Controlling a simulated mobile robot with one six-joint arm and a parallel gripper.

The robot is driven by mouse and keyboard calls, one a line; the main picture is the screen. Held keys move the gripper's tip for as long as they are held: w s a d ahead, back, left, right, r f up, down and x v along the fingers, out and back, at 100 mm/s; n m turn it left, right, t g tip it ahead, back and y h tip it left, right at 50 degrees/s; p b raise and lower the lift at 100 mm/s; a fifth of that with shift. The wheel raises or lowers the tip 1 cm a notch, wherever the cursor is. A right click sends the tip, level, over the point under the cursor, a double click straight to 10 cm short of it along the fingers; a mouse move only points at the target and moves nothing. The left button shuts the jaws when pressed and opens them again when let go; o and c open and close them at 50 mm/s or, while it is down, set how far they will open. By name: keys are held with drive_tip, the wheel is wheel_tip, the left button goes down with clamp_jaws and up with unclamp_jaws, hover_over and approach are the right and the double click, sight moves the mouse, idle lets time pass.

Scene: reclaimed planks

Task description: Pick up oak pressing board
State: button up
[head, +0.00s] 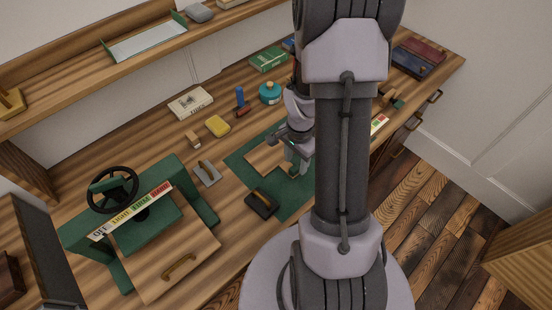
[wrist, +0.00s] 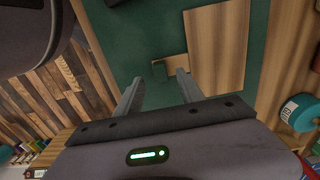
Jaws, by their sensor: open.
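A flat wooden board, which looks like the oak pressing board (head: 264,157), lies on the green mat (head: 240,170) on the workbench. In the wrist view the board (wrist: 217,50) shows large, with straight grain, to the right of the fingers. My gripper (head: 296,158) is over the mat at the board's right side, partly hidden by my arm in the head view. In the wrist view my gripper (wrist: 160,76) is open with nothing held.
A green press with a black wheel (head: 113,190) stands at the left front. A dark block with a handle (head: 262,203) lies on the mat's front part. A grey tool (head: 207,173), a yellow block (head: 218,126) and a teal pot (head: 270,93) stand nearby.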

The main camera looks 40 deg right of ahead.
sight(295, 169)
wheel_tip(295, 169, down, 4)
drive_tip(key=shift+r+b, duration=0.15)
drive_tip(key=shift+b, duration=0.5)
drive_tip(key=shift+r, duration=0.15)
drive_tip(key=shift+a, duration=0.1)
clamp_jaws()
